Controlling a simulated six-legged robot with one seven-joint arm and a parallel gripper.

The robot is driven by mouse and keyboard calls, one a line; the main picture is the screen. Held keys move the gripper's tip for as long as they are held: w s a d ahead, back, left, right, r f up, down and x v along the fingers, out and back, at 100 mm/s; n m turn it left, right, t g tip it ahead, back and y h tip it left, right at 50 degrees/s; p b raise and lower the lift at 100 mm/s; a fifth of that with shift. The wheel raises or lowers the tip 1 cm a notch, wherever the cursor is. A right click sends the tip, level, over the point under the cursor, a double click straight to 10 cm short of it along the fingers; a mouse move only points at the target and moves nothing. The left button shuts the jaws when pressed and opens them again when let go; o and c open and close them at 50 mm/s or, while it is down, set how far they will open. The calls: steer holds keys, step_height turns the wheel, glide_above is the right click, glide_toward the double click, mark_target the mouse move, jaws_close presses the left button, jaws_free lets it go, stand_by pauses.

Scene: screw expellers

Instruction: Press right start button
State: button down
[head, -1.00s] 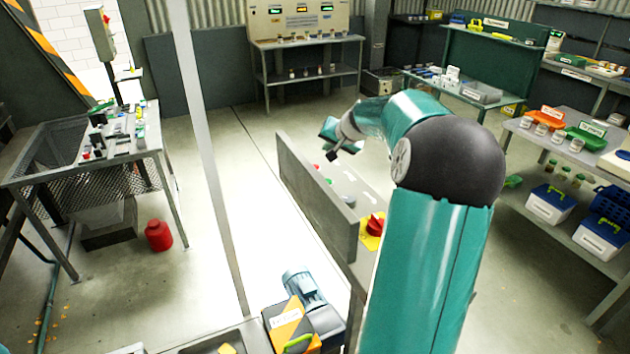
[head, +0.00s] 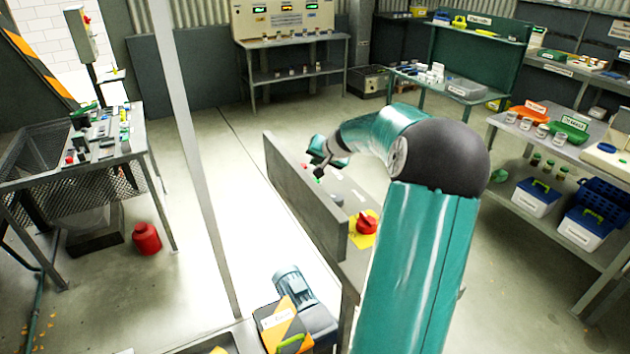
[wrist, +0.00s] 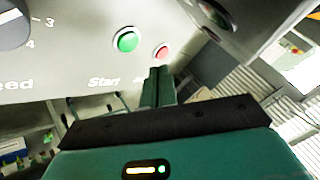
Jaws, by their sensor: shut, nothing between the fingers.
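The green start button (wrist: 126,40) sits in a light ring on the grey control panel, with a "Start" label (wrist: 104,82) near it. A red button (wrist: 162,52) is to its right. My gripper (wrist: 160,70) is shut and empty. In the wrist view its fingertips appear just below the red button and to the lower right of the green one; I cannot tell whether they touch the panel. In the head view my gripper (head: 321,170) hangs over the console's far end, and the green button (head: 320,180) shows close below it.
A dark speed knob (wrist: 12,28) is left of the green button. A red emergency stop (head: 366,224) on a yellow plate is at the console's near end. A grey upright plate (head: 300,200) runs along the console's left side. A motor (head: 292,287) stands below.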

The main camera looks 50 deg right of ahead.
steer(key=shift+f, duration=1.8)
steer(key=shift+s, duration=0.1)
stand_by(0.5)
steer(key=shift+f, duration=0.4)
steer(key=shift+f, duration=0.45)
stand_by(0.6)
stand_by(0.3)
steer(key=shift+r, duration=0.85)
steer(key=shift+r, duration=0.1)
steer(key=shift+r, duration=2.45)
